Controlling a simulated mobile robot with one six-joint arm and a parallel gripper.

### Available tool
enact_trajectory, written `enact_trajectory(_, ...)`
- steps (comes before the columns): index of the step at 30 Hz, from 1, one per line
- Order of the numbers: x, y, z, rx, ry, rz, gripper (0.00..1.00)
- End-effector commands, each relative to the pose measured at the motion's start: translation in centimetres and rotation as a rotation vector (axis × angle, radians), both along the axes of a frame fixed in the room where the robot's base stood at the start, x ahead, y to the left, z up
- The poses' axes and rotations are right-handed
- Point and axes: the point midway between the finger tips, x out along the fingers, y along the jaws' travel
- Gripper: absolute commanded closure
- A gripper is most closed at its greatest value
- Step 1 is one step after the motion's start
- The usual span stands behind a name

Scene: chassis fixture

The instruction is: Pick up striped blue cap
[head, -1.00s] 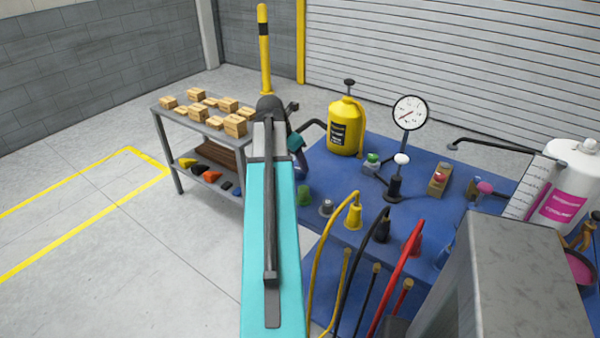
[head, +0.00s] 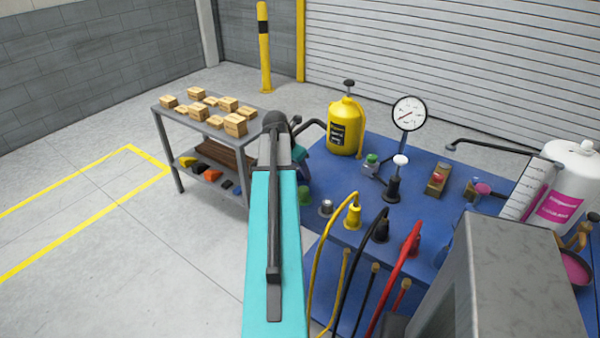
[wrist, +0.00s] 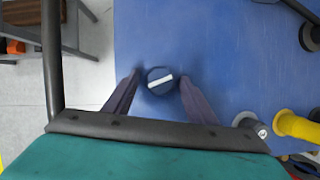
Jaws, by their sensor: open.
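The striped blue cap (wrist: 160,80) is a dark round knob with one white stripe across its top. In the wrist view it lies on the blue bench top (wrist: 215,45), between the two fingertips of my gripper (wrist: 159,77). My gripper is open, with one finger to each side of the cap and a small gap showing on both sides. How far the fingertips stand above the bench is hard to tell. In the head view my own arm hides the cap and the fingers.
A yellow canister (head: 345,125), a dial gauge (head: 408,113) and a black handle with a white knob (head: 394,182) stand on the bench. Yellow, black and red cables (head: 412,242) rise at its front. A grey side table (head: 165,125) holds small boxes.

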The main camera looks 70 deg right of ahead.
Motion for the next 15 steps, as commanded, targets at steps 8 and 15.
enact_trajectory(8, 0.03, 0.03, 0.02, 0.000, 0.000, 0.000, 0.49)
enact_trajectory(15, 0.05, 0.04, 0.02, 0.000, 0.000, 0.001, 0.76)
